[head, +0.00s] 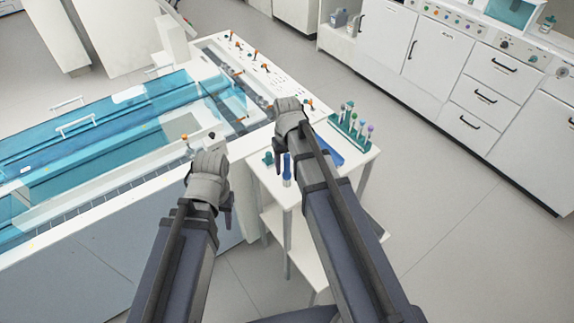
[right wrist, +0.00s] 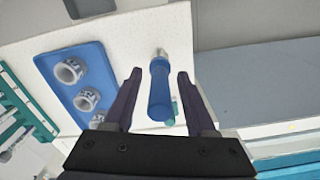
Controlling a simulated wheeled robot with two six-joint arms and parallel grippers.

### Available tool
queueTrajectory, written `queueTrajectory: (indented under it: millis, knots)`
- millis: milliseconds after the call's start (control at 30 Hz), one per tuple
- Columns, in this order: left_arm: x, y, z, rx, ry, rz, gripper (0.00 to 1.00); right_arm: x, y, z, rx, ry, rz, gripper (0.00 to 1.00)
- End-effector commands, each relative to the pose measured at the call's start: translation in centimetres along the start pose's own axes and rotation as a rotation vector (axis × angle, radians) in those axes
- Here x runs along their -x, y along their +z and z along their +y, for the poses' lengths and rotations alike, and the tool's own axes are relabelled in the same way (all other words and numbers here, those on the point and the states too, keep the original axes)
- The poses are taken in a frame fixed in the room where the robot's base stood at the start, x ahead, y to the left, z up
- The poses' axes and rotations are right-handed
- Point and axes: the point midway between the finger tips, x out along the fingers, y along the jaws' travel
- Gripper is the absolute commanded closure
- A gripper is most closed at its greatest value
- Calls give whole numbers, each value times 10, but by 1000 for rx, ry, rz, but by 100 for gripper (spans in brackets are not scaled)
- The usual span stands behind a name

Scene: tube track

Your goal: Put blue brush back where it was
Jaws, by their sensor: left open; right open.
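The blue brush (head: 287,168) stands near the front left corner of the small white table (head: 266,176). In the right wrist view the brush's blue handle (right wrist: 160,92) shows between the two dark fingers of my right gripper (right wrist: 159,76), with a gap on both sides. My right gripper (head: 281,146) is open above the table, close to the brush. My left gripper (head: 227,208) is open and empty, left of the table in front of the blue-lidded machine. The brush's lower end is partly hidden by my right arm in the head view.
A blue tray (right wrist: 84,118) with grey ring-shaped parts lies on the table. A green rack (head: 349,126) with several tubes stands at the table's back. A small green item (head: 268,158) is beside the brush. The blue-lidded machine (head: 120,115) borders the left.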

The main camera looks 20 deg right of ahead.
Motion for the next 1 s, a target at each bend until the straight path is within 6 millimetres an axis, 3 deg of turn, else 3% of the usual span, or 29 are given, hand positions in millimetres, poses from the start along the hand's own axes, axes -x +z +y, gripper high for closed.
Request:
queueTrajectory:
  millis: [267, 800, 1000]
  knots:
    - [24, 1, -2, 0, 0, 0, 55, 24, 0, 0, 0, 0, 0, 44]
    - [105, 6, -10, 0, 0, 0, 55, 106, 0, 0, 0, 0, 0, 44]
    - [121, 7, -12, -1, 0, 0, 55, 122, 0, 0, 0, 0, 0, 44]
